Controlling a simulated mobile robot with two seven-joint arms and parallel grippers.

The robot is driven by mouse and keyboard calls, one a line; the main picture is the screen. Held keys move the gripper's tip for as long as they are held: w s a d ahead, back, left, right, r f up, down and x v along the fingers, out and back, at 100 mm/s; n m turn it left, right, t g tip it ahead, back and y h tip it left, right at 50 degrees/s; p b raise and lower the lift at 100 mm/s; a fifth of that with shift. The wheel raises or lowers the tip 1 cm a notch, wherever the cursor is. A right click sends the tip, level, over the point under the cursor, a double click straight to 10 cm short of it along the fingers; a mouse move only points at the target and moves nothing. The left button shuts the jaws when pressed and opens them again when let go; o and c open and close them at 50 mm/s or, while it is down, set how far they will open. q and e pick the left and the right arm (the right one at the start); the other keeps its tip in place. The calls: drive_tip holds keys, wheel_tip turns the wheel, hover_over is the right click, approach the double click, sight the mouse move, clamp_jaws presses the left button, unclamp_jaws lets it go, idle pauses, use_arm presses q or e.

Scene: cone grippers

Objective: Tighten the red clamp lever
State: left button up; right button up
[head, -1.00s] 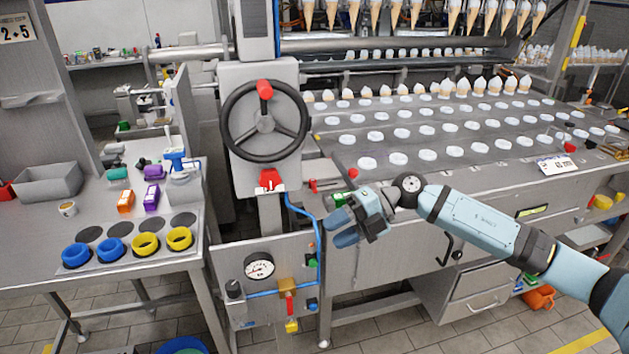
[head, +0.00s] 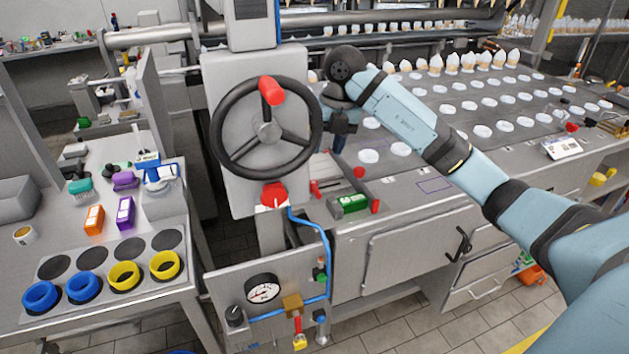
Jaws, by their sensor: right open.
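A red lever-like part (head: 273,194) sits on the column just below the black handwheel (head: 265,132). Another small red part (head: 316,188) stands on the machine's edge to its right; I cannot tell for certain which is the clamp lever. My right gripper (head: 338,147) is to the right of the handwheel's rim, fingers pointing down, above the small red part and apart from it. It is open and seems empty; its fingers are small and dark here. My left gripper is not in view.
The handwheel has a red knob (head: 272,91) on its rim. A green block (head: 352,203) and red posts stand on the machine's front edge. A blue hose (head: 326,250) runs down to a gauge (head: 262,289). The left table (head: 110,308) holds blue and yellow rings.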

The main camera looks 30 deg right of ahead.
sight(316, 187)
drive_tip(key=f, duration=0.3)
drive_tip(key=a+f, duration=0.1)
drive_tip(key=f, duration=0.3)
drive_tip(key=w+a+f, duration=0.1)
drive_tip(key=f, duration=0.2)
drive_tip(key=shift+f+b, duration=0.25)
drive_tip(key=shift+b, duration=0.05)
drive_tip(key=c, duration=0.7)
